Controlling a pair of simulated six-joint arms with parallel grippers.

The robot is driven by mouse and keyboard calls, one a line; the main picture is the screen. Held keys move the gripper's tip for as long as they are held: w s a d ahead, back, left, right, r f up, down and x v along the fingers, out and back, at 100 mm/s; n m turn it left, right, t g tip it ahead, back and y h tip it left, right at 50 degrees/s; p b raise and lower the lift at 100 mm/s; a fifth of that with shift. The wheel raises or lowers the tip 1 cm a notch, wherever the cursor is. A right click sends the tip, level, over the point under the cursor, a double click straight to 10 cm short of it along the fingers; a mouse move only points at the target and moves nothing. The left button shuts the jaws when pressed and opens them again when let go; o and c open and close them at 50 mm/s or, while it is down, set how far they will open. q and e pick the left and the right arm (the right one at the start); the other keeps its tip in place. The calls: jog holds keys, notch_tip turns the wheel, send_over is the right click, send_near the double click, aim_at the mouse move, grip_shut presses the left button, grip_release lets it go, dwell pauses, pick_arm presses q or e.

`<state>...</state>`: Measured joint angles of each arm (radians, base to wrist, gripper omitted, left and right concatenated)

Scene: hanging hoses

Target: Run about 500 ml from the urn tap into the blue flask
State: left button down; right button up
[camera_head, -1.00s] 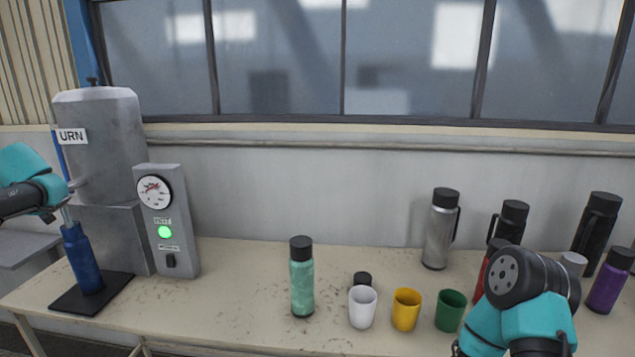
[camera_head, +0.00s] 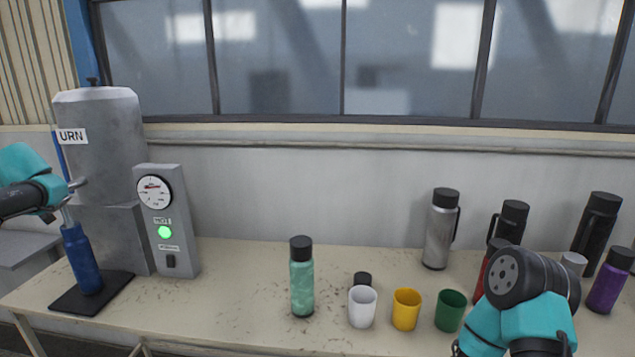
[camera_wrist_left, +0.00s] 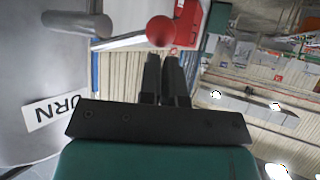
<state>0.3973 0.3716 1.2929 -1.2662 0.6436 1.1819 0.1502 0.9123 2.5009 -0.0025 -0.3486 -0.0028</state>
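The blue flask (camera_head: 83,262) stands upright on a black pad (camera_head: 62,298), uncapped as far as I can see, under the tap (camera_head: 72,187) of the grey urn (camera_head: 98,140). A pale strip runs from the tap to the flask mouth; I cannot tell spout from stream. The level inside is hidden. My left gripper is beside the tap. In the left wrist view its fingers (camera_wrist_left: 163,62) are together, just short of the red ball (camera_wrist_left: 160,31) on the tap lever, with nothing visible between them. My right arm is at the lower right, its fingers out of view.
A panel with a dial (camera_head: 154,191) and a lit green lamp (camera_head: 165,232) stands beside the urn. A green flask (camera_head: 301,278), white cup (camera_head: 362,307), yellow cup (camera_head: 406,310) and green cup (camera_head: 450,311) stand mid-table. Several other flasks are at right.

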pick_arm(q)
notch_tip(320, 180, down, 2)
jog(key=shift+w+f, duration=0.1)
jog(key=shift+f, duration=0.05)
notch_tip(320, 180, up, 11)
jog(key=shift+f, duration=0.2)
dwell(0.4)
jog(key=shift+w, duration=0.1)
